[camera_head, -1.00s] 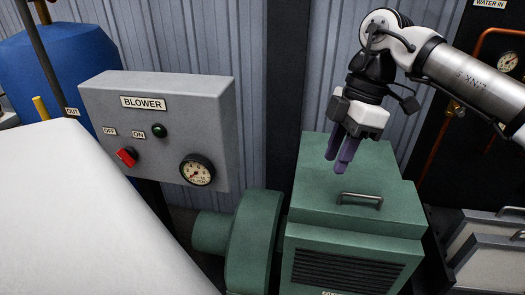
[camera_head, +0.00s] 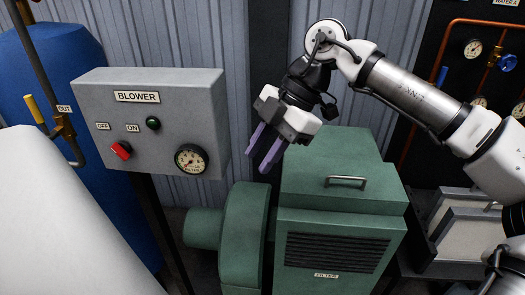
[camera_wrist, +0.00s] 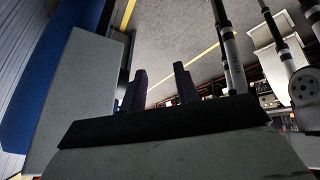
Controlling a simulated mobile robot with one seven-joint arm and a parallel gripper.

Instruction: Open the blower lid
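The blower is a green machine, with a round housing (camera_head: 243,240) on the left and a box on the right. Its box lid (camera_head: 335,170) is shut and carries a metal bar handle (camera_head: 346,182) near its front edge. My gripper (camera_head: 260,162) is above and left of the lid, between the lid and the grey control box, touching neither. Its two purple fingers point down and stand apart with nothing between them. In the wrist view the fingers (camera_wrist: 160,88) show dark and apart; the lid is not clearly seen there.
The grey BLOWER control box (camera_head: 150,120) stands left of my gripper, with a red switch (camera_head: 121,150) and a gauge (camera_head: 191,159). A blue tank (camera_head: 60,90) is at far left. Pale filter panels (camera_head: 465,225) stand right of the blower. A corrugated wall is behind.

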